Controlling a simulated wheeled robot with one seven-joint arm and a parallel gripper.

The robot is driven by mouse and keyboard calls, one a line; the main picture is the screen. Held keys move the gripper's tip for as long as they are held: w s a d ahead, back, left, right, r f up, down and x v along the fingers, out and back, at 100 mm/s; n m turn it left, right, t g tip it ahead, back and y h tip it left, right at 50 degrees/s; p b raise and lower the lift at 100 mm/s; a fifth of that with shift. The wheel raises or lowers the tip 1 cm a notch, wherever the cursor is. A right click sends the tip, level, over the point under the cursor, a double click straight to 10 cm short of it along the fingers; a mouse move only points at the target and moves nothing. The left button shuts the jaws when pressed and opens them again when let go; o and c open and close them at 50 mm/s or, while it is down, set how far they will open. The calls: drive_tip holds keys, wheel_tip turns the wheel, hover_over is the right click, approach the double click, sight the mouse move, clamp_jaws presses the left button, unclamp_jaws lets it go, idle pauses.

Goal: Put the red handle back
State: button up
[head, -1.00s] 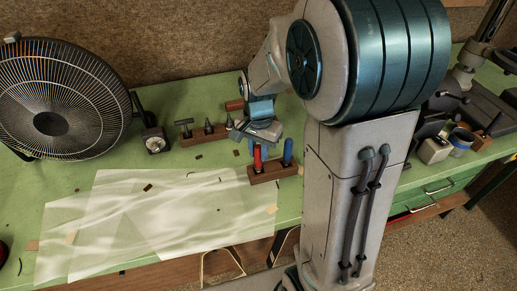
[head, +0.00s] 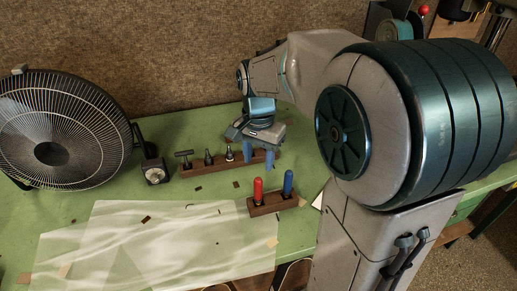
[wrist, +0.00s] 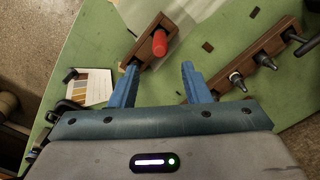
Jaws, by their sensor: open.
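The red handle (head: 258,190) stands upright in a small wooden block (head: 276,205) on the green bench. A blue handle (head: 288,182) stands beside it to the right in the same block. My gripper (head: 257,160) is open and empty, above and behind the block in the head view. In the wrist view my gripper (wrist: 157,85) has its blue fingers wide apart. There the red handle (wrist: 159,43) shows beyond the fingertips, apart from both, in the wooden block (wrist: 149,45). The blue handle is mostly hidden behind the left finger there.
A longer wooden rack (head: 205,172) with several dark tools stands behind the block, close to my gripper. A large fan (head: 70,128) and a small gauge (head: 155,171) stand on the left. Translucent sheets (head: 150,240) cover the bench front, with scattered brown chips.

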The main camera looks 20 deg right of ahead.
drive_tip(key=s+n+t, duration=0.3)
drive_tip(key=s+n, duration=0.6)
drive_tip(key=s, duration=0.5)
drive_tip(key=shift+s+f, duration=0.2)
drive_tip(key=shift+f, duration=0.05)
drive_tip(key=shift+c, duration=0.7)
